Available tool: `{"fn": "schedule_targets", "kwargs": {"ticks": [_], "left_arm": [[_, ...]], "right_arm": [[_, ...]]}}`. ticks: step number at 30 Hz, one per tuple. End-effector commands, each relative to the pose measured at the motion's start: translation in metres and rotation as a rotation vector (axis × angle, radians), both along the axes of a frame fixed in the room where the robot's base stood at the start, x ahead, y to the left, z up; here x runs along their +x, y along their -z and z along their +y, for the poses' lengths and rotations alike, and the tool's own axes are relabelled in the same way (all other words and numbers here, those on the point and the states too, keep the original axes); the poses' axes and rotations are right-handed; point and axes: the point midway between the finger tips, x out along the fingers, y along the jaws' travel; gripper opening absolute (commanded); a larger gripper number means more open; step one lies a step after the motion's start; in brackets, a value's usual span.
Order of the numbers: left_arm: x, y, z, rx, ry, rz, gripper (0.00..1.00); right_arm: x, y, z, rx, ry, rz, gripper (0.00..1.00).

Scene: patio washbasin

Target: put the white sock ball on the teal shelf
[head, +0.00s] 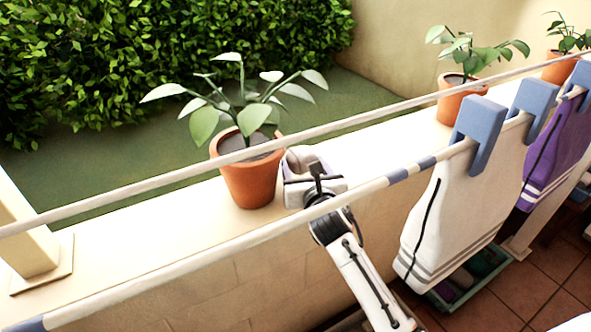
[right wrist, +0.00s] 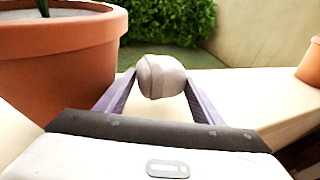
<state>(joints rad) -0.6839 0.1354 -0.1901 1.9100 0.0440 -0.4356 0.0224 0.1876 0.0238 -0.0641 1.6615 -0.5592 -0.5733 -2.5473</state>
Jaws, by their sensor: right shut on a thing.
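The white sock ball (head: 300,157) looks greyish white and round. In the right wrist view the sock ball (right wrist: 161,76) sits between the two purple fingertips. My right gripper (head: 308,168) is shut on it, over the cream wall top, just right of the large potted plant. The gripper also shows in the right wrist view (right wrist: 160,82). I cannot surely make out a teal shelf. A low teal-green rimmed holder (head: 508,262) with folded things in it stands at the lower right, partly hidden by a hanging white garment. My left gripper is out of view.
A terracotta pot (head: 250,185) stands close left of my right gripper. Two pale rails (head: 120,200) run diagonally across the view. A white garment (head: 445,205) and a purple one (head: 555,150) hang at the right. A second pot (head: 460,103) stands further along the wall.

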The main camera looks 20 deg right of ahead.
Motion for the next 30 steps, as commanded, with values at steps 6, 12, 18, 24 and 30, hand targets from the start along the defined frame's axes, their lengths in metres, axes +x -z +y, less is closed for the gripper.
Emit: {"fn": "schedule_targets", "kwargs": {"ticks": [6, 12, 18, 24, 30], "left_arm": [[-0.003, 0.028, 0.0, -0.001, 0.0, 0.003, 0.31], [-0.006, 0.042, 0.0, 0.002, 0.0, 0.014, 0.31], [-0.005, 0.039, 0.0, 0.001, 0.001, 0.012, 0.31], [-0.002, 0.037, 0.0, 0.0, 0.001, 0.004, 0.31], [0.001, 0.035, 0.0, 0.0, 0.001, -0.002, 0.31]], "right_arm": [[0.002, 0.031, -0.007, 0.002, 0.007, -0.002, 0.39], [0.002, 0.036, -0.007, 0.001, 0.006, -0.003, 0.39], [0.002, 0.034, -0.007, 0.0, 0.006, -0.002, 0.39], [0.002, 0.038, -0.007, 0.0, 0.006, -0.001, 0.64], [0.002, 0.037, -0.007, 0.0, 0.006, -0.001, 0.7]]}}
